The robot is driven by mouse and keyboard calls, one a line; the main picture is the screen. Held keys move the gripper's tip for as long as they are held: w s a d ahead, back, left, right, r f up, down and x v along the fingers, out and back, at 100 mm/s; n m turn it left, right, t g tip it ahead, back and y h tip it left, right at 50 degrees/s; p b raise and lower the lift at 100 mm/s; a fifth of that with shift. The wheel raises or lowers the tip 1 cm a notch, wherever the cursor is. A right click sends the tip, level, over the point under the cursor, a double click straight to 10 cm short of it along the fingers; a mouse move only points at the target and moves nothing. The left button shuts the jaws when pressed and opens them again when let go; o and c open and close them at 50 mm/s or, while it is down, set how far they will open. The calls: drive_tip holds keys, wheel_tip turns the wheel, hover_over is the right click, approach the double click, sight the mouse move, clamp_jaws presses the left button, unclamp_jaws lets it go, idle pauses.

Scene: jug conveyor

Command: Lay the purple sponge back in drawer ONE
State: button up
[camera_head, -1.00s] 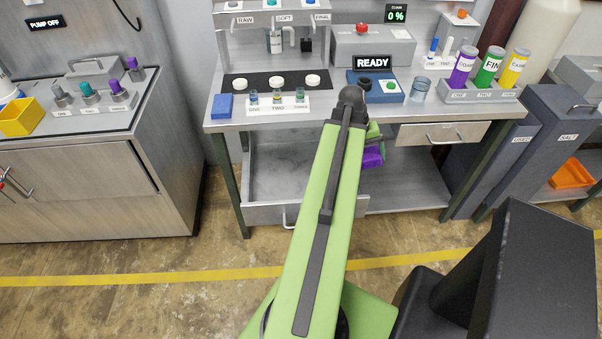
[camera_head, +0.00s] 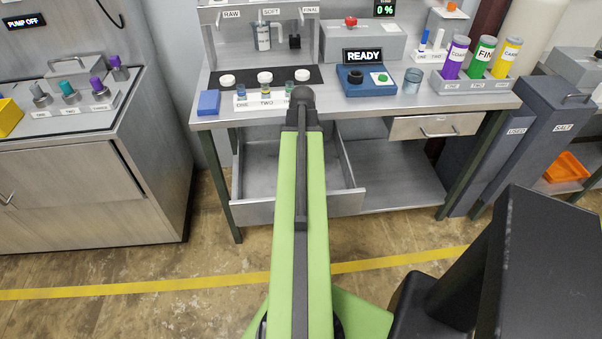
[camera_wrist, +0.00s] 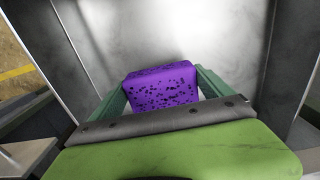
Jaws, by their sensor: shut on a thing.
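The purple sponge (camera_wrist: 162,88) is between the green fingers of my gripper (camera_wrist: 160,84) in the wrist view. My gripper is shut on it. Behind the sponge are the grey floor and walls of an open drawer (camera_wrist: 140,35). In the head view the open drawer (camera_head: 345,203) sticks out under the left part of the bench, and my arm crosses in front of it. The sponge and gripper are hidden behind my arm there. I cannot tell how high the sponge is above the drawer floor. No drawer number label is readable.
A closed drawer (camera_head: 437,126) is under the bench's right side. The workbench top (camera_head: 330,112) holds several jars, a blue block (camera_head: 208,102) and a blue READY unit (camera_head: 368,82). A grey cabinet (camera_head: 70,190) stands left. A lower shelf (camera_head: 395,180) is clear.

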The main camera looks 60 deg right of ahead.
wheel_tip(320, 180, down, 4)
drive_tip(key=b, duration=0.4)
drive_tip(key=shift+f, duration=0.2)
drive_tip(key=shift+r, duration=0.2)
drive_tip(key=o, duration=1.2)
drive_tip(key=shift+f, duration=0.1)
wheel_tip(320, 180, up, 12)
drive_tip(key=p, duration=1.2)
drive_tip(key=shift+r, duration=0.25)
drive_tip(key=shift+f, duration=0.1)
